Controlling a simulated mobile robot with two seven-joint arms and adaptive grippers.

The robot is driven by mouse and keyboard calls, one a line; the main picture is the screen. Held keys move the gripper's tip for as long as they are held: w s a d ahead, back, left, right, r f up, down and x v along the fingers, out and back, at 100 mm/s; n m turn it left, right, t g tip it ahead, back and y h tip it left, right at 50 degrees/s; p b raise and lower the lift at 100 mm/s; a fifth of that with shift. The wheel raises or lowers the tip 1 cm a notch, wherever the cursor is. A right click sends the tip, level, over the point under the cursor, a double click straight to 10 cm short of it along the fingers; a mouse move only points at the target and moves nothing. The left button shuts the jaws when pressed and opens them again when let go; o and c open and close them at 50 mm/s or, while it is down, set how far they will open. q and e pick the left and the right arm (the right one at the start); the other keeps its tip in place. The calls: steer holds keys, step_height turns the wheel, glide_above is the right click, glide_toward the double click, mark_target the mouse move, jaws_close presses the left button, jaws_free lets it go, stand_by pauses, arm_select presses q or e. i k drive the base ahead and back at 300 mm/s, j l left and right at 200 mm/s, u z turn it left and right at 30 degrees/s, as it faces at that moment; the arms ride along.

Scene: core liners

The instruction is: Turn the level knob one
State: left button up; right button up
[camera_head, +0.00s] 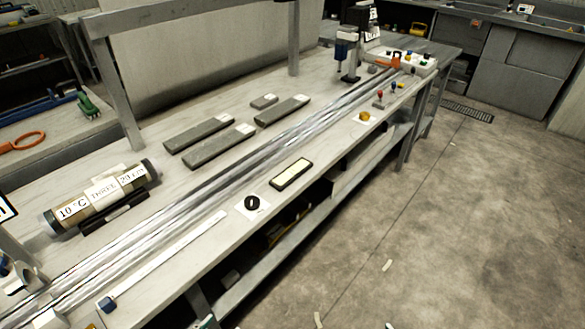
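A round black knob (252,203) sits on a small white plate near the front edge of the long workbench (135,265). A light mark shows on its face, too small to read as a setting. A yellow-orange knob (364,117) sits on another pale plate farther back along the same edge. No lettering that names either one as the level knob can be read. Neither of my grippers can be made out in the head view, and nothing touches either knob.
A framed strip (291,174) lies between the knobs. Metal rails run along the bench. A labelled cylinder (102,197) lies at left, with several grey slabs (219,146) behind. A drill-like machine (350,48) and control box (402,60) stand at the far end. The floor at right is mostly clear.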

mark_target(251, 202)
steer(key=k+u, duration=0.35)
steer(key=k, duration=0.35)
steer(key=k+j+u, duration=0.1)
steer(key=k+u, duration=0.25)
steer(key=k, duration=0.35)
